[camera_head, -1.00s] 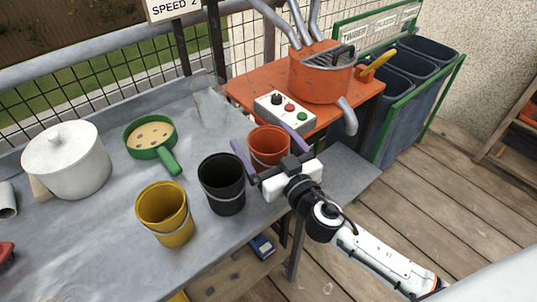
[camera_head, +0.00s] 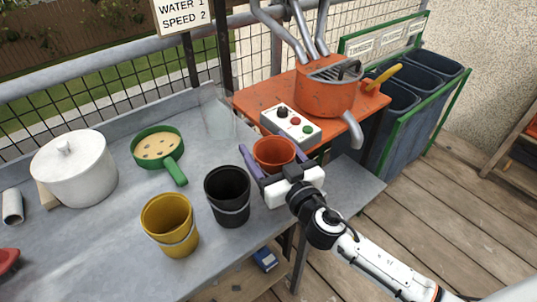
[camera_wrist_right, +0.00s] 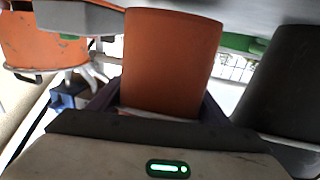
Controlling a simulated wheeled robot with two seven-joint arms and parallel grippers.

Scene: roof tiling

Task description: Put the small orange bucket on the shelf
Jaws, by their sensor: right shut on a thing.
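The small orange bucket (camera_head: 275,151) is at the right part of the grey worktable, beside the black bucket (camera_head: 228,198). My right gripper (camera_head: 267,165) is shut on it, with a purple finger on either side. In the right wrist view the orange bucket (camera_wrist_right: 172,60) fills the space between the fingers (camera_wrist_right: 168,100). I cannot tell whether its base still touches the table. A wooden shelf unit (camera_head: 516,135) shows only partly at the right edge, with orange things on it. My left gripper is out of view.
A yellow bucket (camera_head: 169,222), a green sieve (camera_head: 158,147) and a white pot (camera_head: 75,166) stand on the table (camera_head: 110,225). A control box (camera_head: 290,124) and an orange mixer (camera_head: 326,90) are behind the gripper. Blue-grey bins (camera_head: 400,105) stand right; wooden floor (camera_head: 440,195) is clear.

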